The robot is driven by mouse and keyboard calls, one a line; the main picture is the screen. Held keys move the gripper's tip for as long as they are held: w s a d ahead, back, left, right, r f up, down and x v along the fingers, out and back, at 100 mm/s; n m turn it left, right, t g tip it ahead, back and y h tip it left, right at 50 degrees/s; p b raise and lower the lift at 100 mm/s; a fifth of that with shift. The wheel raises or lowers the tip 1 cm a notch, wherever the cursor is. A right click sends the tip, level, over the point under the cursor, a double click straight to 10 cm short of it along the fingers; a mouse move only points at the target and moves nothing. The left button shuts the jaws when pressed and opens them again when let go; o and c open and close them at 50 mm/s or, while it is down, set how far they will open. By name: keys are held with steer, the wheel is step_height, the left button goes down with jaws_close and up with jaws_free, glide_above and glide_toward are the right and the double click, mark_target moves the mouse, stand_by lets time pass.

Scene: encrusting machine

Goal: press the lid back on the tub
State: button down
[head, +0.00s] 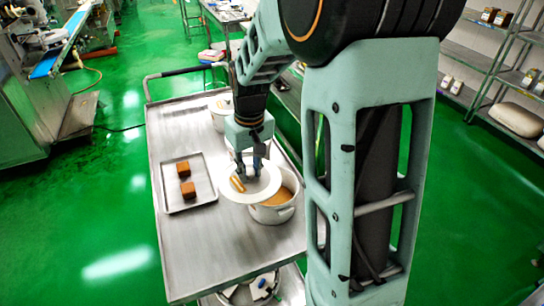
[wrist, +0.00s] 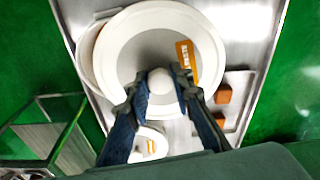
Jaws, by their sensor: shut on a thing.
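The lid (head: 250,197) is a round white disc with an orange label, held roughly level. My gripper (head: 249,173) is shut on its pale round knob, with a finger on each side in the wrist view (wrist: 161,84). The tub (head: 272,215) is white and stands on the metal trolley. Its orange-brown contents show to the right of the lid in the head view. The lid overlaps the tub's left part and is off-centre. In the wrist view the tub (wrist: 86,52) shows past the lid's left edge. I cannot tell whether lid and rim touch.
A tray (head: 166,192) with two brown blocks (head: 187,180) lies left of the lid on the trolley (head: 205,255). A second white tub (head: 219,121) stands behind. The trolley's front left is clear. A wire shelf rack (head: 490,75) stands at the right.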

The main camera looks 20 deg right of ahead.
mark_target(273, 167)
steer(key=d+n, duration=0.1)
steer(key=d, duration=0.1)
steer(key=w+d+n+b, duration=0.1)
steer(key=d+n, duration=0.1)
steer(key=w+d+n, duration=0.1)
steer(key=d, duration=0.2)
steer(key=shift+w+d+r+n+y+b, duration=0.1)
steer(key=shift+r+n+y+b, duration=0.05)
steer(key=shift+n+y+b, duration=0.2)
steer(key=shift+f+b, duration=2.2)
steer(key=shift+f, duration=0.95)
steer(key=shift+f, duration=0.1)
steer(key=c, duration=1.1)
jaws_free()
steer(key=shift+c, duration=0.2)
steer(key=shift+r+p, duration=2.6)
steer(key=shift+r, duration=0.95)
